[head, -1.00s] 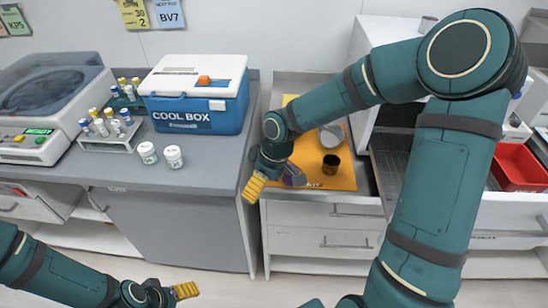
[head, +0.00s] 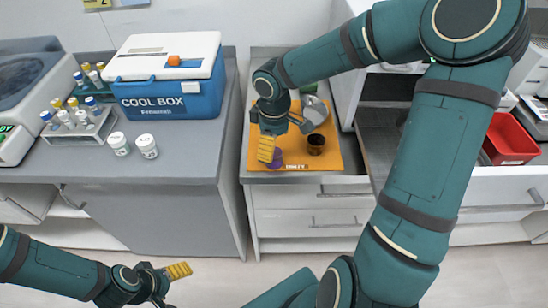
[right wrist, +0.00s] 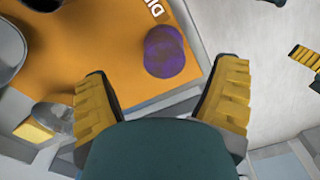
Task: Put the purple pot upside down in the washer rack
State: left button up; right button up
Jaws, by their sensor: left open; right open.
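The purple pot (head: 277,160) stands near the front edge of an orange mat (head: 331,161), partly hidden by my right gripper. In the right wrist view the pot (right wrist: 165,52) is a mottled purple round shape, beyond and between the fingertips, not gripped. My right gripper (head: 283,141) is open above the pot and points down; both yellow fingers show in the right wrist view (right wrist: 165,75). My left gripper (head: 178,271) is open and empty at the lower left, away from the counter. A dark pulled-out rack or drawer (head: 384,130) is partly behind my right arm; I cannot tell its inside.
A dark brown cup (head: 316,144) and a silver bowl-like piece (head: 314,108) stand close to my right gripper. A blue cool box (head: 172,95), two white jars (head: 147,146) and a tube rack (head: 84,133) occupy the left counter. A red bin (head: 510,138) is at the right.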

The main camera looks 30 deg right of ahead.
aim_at(274, 158)
jog(key=f+b, duration=0.1)
jog(key=f, duration=0.4)
jog(key=shift+s+a+f+b, duration=0.1)
jog(key=shift+s+b, duration=0.1)
jog(key=shift+b, duration=0.2)
jog(key=c, duration=1)
notch_tip(274, 158, up, 9)
jog(key=p, duration=0.3)
jog(key=shift+f, duration=0.1)
jog(key=shift+r, duration=0.7)
